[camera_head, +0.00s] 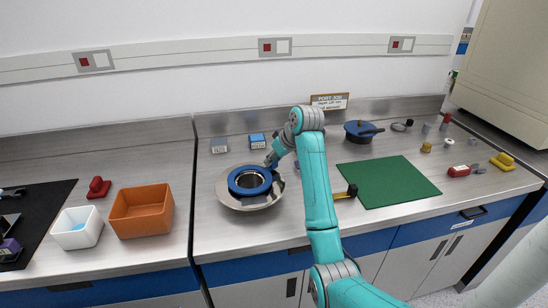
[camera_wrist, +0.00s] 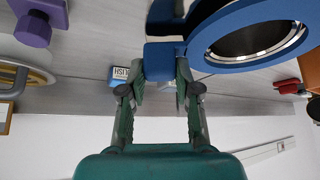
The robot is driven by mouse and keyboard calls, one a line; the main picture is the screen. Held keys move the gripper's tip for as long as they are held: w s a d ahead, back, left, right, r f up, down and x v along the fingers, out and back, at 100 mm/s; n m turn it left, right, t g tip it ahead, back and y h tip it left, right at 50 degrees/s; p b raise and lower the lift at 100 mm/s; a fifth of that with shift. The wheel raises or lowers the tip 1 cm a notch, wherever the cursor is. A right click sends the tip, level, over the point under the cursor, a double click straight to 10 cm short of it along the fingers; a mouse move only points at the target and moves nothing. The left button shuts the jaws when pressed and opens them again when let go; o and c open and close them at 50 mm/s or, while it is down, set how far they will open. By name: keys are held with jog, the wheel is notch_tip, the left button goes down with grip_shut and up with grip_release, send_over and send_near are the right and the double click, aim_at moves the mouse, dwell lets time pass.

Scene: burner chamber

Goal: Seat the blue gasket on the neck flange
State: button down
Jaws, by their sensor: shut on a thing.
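The blue gasket (camera_head: 250,190) is a thick ring with a block-like tab, over the silver neck flange (camera_head: 233,201) left of my arm. In the wrist view the gasket (camera_wrist: 204,42) surrounds a bright metal rim with a dark opening. My gripper (camera_head: 270,163) is at the gasket's back right side. In the wrist view my gripper (camera_wrist: 166,66) is shut on the gasket's blue tab. The ring looks roughly centred on the flange. Whether it touches the flange or hovers just above it, I cannot tell. Its underside is hidden.
An orange bin (camera_head: 140,211) and a white bin (camera_head: 77,228) stand at the left. A green mat (camera_head: 388,182) lies right of my arm, with a blue pan (camera_head: 359,131) behind it. Small grey and blue blocks (camera_head: 256,141) stand behind the flange.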

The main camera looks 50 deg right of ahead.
jog(key=shift+f, duration=0.45)
jog(key=c, duration=0.7)
grip_release()
jog(key=shift+c, duration=0.2)
jog(key=v, duration=0.7)
jog(key=shift+r, duration=0.2)
jog(key=shift+s, duration=0.15)
